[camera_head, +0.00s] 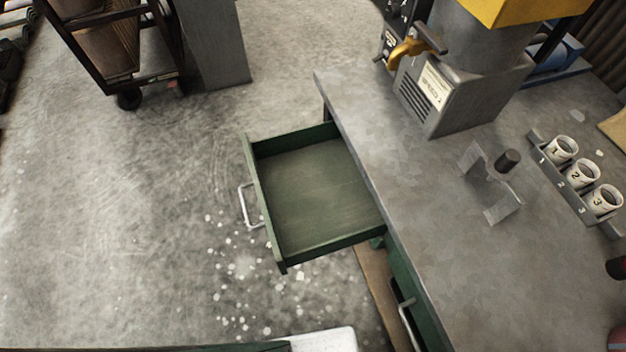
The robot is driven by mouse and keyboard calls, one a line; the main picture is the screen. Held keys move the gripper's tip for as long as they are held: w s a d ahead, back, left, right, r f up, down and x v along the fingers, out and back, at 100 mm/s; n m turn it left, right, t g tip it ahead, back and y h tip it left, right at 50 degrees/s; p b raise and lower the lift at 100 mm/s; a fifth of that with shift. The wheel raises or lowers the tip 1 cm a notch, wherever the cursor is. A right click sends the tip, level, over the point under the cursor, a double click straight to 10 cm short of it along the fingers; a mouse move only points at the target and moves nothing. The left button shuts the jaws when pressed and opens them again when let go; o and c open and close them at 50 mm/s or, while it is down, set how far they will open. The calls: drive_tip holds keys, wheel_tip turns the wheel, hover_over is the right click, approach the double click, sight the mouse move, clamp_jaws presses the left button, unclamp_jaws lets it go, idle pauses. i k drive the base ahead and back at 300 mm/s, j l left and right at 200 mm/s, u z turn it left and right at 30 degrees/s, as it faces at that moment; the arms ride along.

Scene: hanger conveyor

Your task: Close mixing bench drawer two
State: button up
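A green drawer (315,195) stands pulled out from the grey-topped bench (440,220). Its inside is empty, and its pale wire handle (246,206) is on the left-hand front panel (262,205). A second green drawer front (418,305) with a grey handle (406,318) shows lower down along the bench edge; it looks shut. I see no number on either drawer, so I cannot tell which is drawer two. My gripper is not in view.
A grey machine (455,85) with a yellow top stands on the bench. Cups numbered 1 to 3 sit in a rack (575,185). A wheeled cart (105,50) and a grey post (213,45) stand at upper left. The concrete floor (120,200) left of the open drawer is clear.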

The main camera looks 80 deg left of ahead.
sight(314, 200)
drive_tip(key=u, duration=2.75)
drive_tip(key=i+j, duration=0.1)
